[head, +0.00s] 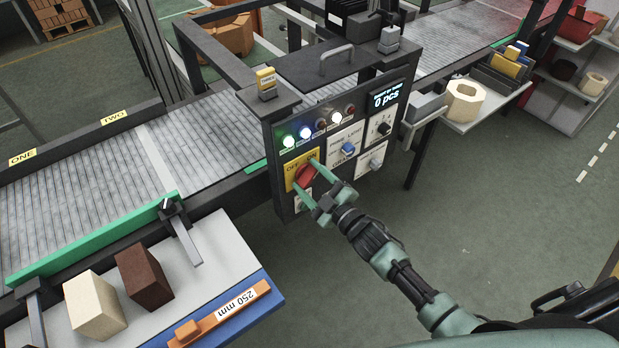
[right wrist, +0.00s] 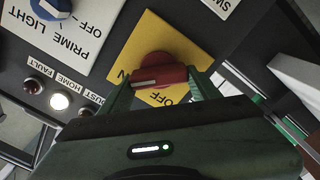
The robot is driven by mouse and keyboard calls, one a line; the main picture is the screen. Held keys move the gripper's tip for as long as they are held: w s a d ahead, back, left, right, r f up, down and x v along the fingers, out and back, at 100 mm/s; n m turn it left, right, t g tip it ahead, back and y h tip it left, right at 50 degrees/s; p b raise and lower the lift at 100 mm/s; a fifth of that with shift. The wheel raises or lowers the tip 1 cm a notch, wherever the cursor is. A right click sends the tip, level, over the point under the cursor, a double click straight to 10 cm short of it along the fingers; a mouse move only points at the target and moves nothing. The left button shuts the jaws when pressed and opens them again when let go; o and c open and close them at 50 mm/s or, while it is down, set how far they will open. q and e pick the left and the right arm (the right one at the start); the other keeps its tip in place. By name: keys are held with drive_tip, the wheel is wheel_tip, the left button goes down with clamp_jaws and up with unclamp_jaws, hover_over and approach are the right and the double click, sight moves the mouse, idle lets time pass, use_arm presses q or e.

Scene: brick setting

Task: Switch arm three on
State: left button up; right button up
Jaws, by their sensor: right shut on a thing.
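A red rotary knob (head: 306,172) sits on a yellow plate (head: 290,178) marked OFF and ON. My right gripper (head: 308,177) is shut on the knob, one finger on each side. In the right wrist view the knob (right wrist: 155,68) lies between the green fingers (right wrist: 160,85). Its white mark is on the side near the partly hidden ON lettering. My left gripper is not in view.
Lamps (head: 305,132) and a display reading 0 pcs (head: 386,97) are above the knob. A table (head: 215,255) with two blocks stands left; a shelf (head: 480,118) right. The floor below is free.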

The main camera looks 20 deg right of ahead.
drive_tip(key=shift+f, duration=0.1)
drive_tip(key=o, duration=1.4)
drive_tip(key=b+v, duration=0.1)
drive_tip(key=v, duration=0.7)
